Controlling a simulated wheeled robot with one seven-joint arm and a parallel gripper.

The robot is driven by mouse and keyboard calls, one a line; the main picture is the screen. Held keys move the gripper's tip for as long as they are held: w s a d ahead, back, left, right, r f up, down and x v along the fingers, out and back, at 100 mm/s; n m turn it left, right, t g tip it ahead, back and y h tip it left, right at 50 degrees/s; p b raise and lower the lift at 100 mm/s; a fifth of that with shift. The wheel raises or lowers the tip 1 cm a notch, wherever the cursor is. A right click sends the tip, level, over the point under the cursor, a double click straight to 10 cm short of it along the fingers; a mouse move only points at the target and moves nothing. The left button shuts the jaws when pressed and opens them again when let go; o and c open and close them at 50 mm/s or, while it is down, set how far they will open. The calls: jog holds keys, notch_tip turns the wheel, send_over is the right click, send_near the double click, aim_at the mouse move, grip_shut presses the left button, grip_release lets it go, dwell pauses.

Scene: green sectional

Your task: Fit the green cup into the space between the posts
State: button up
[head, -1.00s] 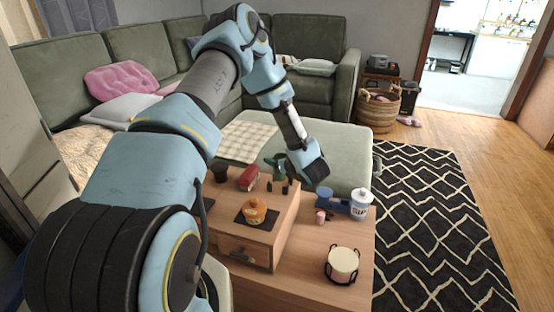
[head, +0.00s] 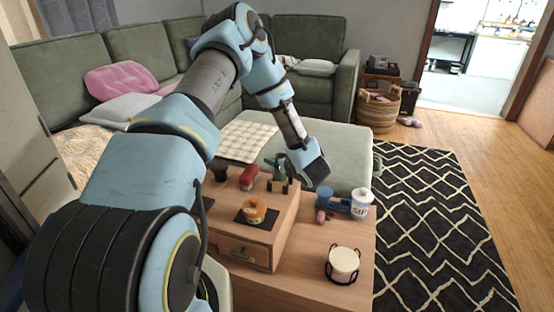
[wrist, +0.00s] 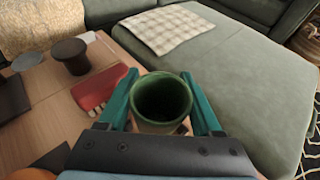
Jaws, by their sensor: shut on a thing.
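The green cup (wrist: 163,100) is upright in the wrist view, its open mouth facing the camera. My gripper (wrist: 161,82) is shut on it, one teal finger on each side. In the head view my gripper (head: 278,164) is over the back right part of the wooden drawer box, close to the short dark posts (head: 271,187). The cup is hard to make out there, among the fingers and posts. Whether its base is between the posts or above them I cannot tell. The posts are mostly hidden by the cup in the wrist view.
On the drawer box (head: 231,232) are a red object (head: 249,177), a black cup (head: 220,172) and an orange pot (head: 254,211). A white canister (head: 361,204), a blue cup (head: 326,197) and a round stack in a wire holder (head: 343,264) stand right. The ottoman (head: 345,150) lies behind.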

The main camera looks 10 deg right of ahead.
jog(key=shift+f+b, duration=1.8)
jog(key=shift+b, duration=0.4)
dwell(2.3)
jog(key=o, duration=1.4)
jog(key=shift+r, duration=0.1)
notch_tip(320, 180, up, 8)
jog(key=p, duration=0.4)
dwell(0.3)
